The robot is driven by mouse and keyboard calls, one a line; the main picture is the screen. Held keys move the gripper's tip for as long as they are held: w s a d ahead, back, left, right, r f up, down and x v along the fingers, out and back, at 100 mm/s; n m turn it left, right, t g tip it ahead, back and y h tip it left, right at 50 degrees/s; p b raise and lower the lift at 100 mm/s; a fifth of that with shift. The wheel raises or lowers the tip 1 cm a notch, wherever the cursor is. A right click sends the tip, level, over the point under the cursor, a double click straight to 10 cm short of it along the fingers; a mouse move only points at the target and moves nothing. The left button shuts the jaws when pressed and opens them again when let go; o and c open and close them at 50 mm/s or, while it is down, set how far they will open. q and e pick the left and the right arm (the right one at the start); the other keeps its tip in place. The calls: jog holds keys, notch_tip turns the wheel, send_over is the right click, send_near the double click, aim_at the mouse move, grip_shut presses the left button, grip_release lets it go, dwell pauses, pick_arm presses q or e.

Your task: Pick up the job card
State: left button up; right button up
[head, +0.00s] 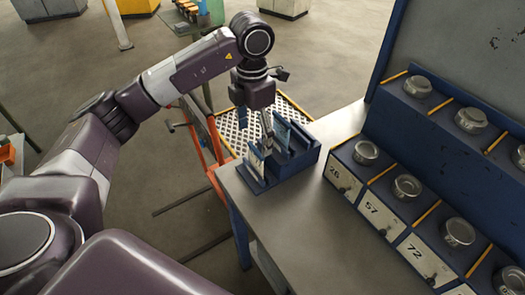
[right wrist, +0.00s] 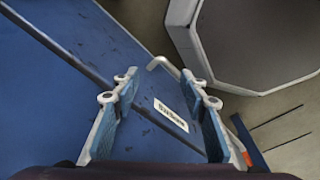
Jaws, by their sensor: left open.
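A small blue rack (head: 296,160) with upright slots stands at the corner of the grey bench. Pale upright pieces show in it, one at its near left (head: 257,163) and one behind; I cannot tell surely which is the job card. My left gripper (head: 266,138) points down over the rack, open, with its fingers close to these pieces. Whether it touches one is hidden. My right gripper (right wrist: 160,118) is open and empty in the right wrist view, its blue-padded fingers apart in front of a blue panel.
The grey bench (head: 310,215) carries a blue stand with several metal tins in numbered bays (head: 345,180). An orange-framed cart with a mesh tray (head: 285,110) is behind the rack. The blue panel (right wrist: 50,90) bears a white label (right wrist: 171,114) and a bent handle (right wrist: 163,64).

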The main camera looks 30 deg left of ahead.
aim_at(256, 150)
pick_arm(q)
jog(key=f, duration=0.1)
jog(key=f+p, duration=0.2)
jog(key=shift+s+d+f, duration=0.15)
jog(key=shift+s+f, duration=0.15)
jog(key=f, duration=0.1)
jog(key=f+p, duration=0.1)
jog(key=shift+w+f, duration=0.25)
jog(key=shift+f, duration=0.3)
jog(key=c, duration=1.1)
pick_arm(e)
jog(key=shift+g, duration=0.3)
jog(key=s+r, duration=0.2)
jog(key=s, duration=0.1)
jog(key=s+r, duration=0.1)
jog(key=s, duration=0.1)
jog(key=shift+a, duration=0.2)
